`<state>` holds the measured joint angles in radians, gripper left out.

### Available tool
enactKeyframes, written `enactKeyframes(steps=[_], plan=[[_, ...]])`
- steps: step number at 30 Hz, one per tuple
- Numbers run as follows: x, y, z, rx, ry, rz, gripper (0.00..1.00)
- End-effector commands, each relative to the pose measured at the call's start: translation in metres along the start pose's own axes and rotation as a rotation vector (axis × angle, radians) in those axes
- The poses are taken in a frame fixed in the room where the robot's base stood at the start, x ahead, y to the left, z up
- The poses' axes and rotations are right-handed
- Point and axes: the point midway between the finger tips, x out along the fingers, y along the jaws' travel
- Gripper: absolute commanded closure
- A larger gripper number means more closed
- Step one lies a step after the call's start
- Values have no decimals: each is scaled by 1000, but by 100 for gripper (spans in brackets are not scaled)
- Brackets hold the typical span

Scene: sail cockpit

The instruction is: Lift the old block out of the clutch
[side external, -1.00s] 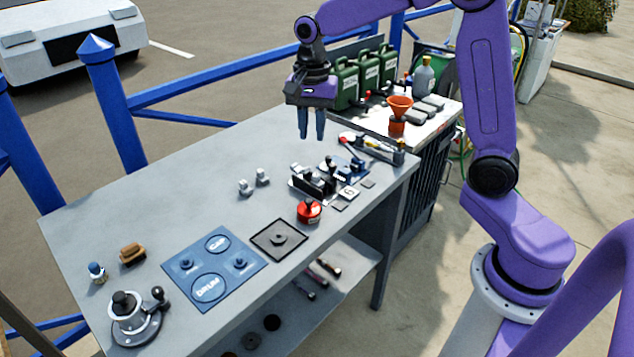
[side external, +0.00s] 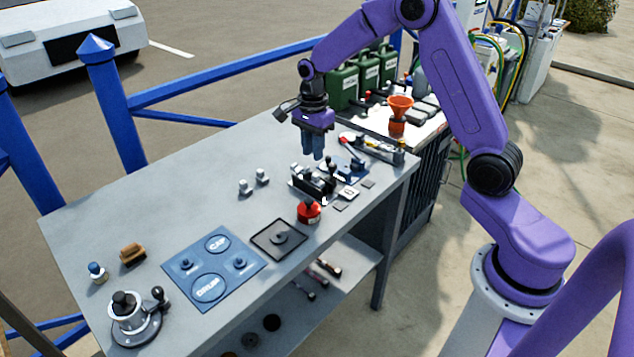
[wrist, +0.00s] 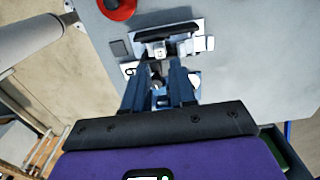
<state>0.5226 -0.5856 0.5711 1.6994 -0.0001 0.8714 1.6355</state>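The clutch (side external: 317,184) is a small dark fixture with metal parts and upright levers, near the right end of the bench. In the wrist view its black bar (wrist: 166,33) and pale metal parts lie just beyond the fingertips. The old block cannot be told apart for certain; a small grey piece (wrist: 158,82) shows between the fingers and may belong to the clutch or be the block. My gripper (side external: 314,157) points down just above the clutch. In the wrist view my gripper (wrist: 160,70) has its two blue fingers apart, with nothing visibly held.
A red round knob (side external: 309,211) stands in front of the clutch, with a numbered tile (side external: 348,192) beside it. Two small metal pieces (side external: 254,182) stand to its left. The bench's left middle is clear.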

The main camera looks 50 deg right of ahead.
Motion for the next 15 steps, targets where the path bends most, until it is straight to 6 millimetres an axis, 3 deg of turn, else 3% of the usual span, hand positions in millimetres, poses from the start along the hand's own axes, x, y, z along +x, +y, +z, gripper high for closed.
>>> enactKeyframes(steps=[3,11,15], plan=[[17,0,0,0,0,3,74],[33,1,-1,0,0,2,74],[53,2,-4,-1,0,4,74]])
